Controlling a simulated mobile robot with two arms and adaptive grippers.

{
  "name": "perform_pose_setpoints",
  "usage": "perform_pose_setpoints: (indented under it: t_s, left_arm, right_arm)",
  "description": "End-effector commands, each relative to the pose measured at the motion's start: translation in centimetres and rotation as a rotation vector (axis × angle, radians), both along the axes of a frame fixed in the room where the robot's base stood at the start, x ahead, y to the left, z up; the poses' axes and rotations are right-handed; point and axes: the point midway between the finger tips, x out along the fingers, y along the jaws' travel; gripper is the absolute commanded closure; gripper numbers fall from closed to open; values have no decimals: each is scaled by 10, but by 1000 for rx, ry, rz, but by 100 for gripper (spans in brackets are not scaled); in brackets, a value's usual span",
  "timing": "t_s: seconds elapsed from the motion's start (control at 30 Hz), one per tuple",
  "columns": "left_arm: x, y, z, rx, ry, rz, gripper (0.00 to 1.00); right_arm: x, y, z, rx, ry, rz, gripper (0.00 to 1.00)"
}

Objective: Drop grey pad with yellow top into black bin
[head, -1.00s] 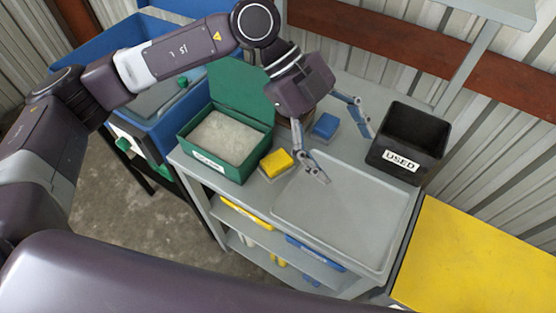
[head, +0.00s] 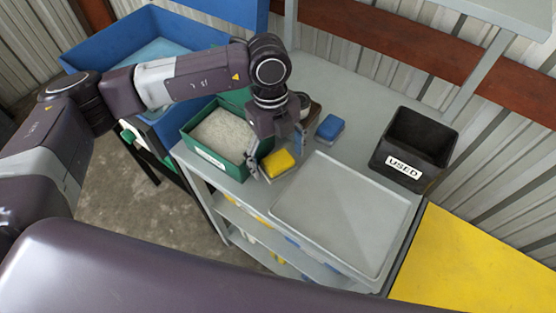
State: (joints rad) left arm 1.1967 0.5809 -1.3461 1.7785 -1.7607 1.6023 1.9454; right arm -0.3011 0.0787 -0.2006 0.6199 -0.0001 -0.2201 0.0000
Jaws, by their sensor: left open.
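The grey pad with a yellow top (head: 279,164) lies on the grey bench, between the green box and the grey tray. My left gripper (head: 274,166) is open, pointing down at the pad, with one finger on its left and the other on its right. I cannot tell whether the fingers touch it. The black bin (head: 413,148), labelled USED, stands upright at the right back of the bench. Its inside is dark and I see nothing in it. My right gripper is not in view.
A green box (head: 207,162) of pale granules stands left of the pad. A blue-topped pad (head: 329,128) lies behind it. A shallow grey tray (head: 340,215) fills the bench front. A blue sink-like tub (head: 120,50) is at the left, a yellow surface (head: 470,265) at the right.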

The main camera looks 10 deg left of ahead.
Motion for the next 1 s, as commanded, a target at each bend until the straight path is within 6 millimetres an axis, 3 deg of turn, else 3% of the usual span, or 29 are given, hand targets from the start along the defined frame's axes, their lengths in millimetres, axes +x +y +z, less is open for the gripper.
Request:
perform_pose_setpoints:
  t_s: [0.3, 0.7, 0.77, 1.0]
  left_arm:
    - [-1, -1, -8, -1, 1, 0, 22]
    - [-1, -1, -7, -1, 0, 0, 66]
    - [-1, -1, -7, -1, 0, 0, 70]
    - [0, -1, -6, -2, -1, 0, 70]
  right_arm:
    - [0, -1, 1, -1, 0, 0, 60]
    - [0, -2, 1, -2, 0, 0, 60]
    - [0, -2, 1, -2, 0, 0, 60]
    - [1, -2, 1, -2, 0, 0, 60]
